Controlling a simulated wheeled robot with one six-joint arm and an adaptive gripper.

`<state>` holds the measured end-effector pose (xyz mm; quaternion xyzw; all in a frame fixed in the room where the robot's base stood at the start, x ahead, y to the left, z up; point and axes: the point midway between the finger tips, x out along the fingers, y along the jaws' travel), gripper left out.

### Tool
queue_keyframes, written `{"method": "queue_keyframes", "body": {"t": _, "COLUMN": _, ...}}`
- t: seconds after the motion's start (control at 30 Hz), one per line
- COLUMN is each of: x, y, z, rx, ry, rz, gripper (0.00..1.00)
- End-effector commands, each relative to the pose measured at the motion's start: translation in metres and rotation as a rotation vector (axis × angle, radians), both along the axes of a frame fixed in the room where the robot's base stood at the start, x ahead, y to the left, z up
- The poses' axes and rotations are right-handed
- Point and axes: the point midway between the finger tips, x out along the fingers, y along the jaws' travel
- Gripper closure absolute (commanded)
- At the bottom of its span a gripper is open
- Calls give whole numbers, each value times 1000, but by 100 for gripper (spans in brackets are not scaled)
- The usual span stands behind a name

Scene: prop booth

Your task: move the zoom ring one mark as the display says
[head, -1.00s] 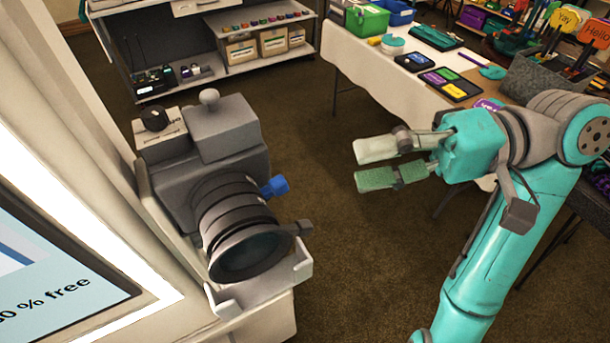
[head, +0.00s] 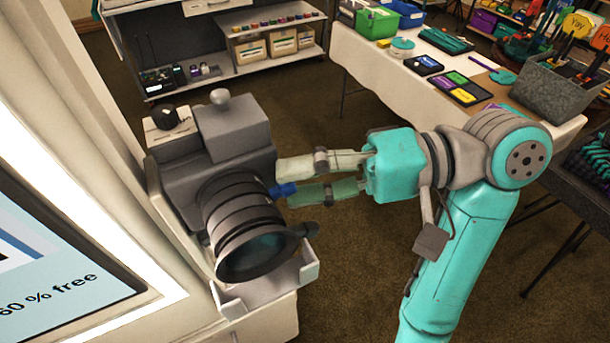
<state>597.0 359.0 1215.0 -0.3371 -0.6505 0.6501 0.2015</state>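The grey camera (head: 205,150) stands on a white bracket at the left, its lens pointing down and toward me. A ring on the lens barrel (head: 225,195) carries a blue knob (head: 282,190) on its right side. I cannot read any marks on the rings. The display (head: 60,265) is only partly in view; it reads "60 % free", and its other text is cut off. My gripper (head: 286,183) is open at the blue knob, with one finger above and one below its level. I cannot tell whether either finger touches the knob.
A dark grey tab (head: 306,230) sticks out from the front lens ring, just below my gripper. A table (head: 385,90) with trays and boxes stands behind my arm. Open floor lies between.

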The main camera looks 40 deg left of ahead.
Motion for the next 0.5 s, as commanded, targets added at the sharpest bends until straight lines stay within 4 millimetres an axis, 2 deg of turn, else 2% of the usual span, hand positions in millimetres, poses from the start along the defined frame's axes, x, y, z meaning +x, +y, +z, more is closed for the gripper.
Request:
{"method": "queue_keyframes", "body": {"t": 0.03, "x": 0, "y": 0, "z": 0, "rx": 0, "ry": 0, "rz": 0, "gripper": 74}}
{"method": "queue_keyframes", "body": {"t": 0.13, "x": 0, "y": 0, "z": 0, "rx": 0, "ry": 0, "rz": 0, "gripper": 99}}
{"method": "queue_keyframes", "body": {"t": 0.37, "x": 0, "y": 0, "z": -2, "rx": 4, "ry": 13, "rz": 0, "gripper": 100}}
{"method": "queue_keyframes", "body": {"t": 0.5, "x": 1, "y": 0, "z": -9, "rx": 32, "ry": 87, "rz": 1, "gripper": 100}}
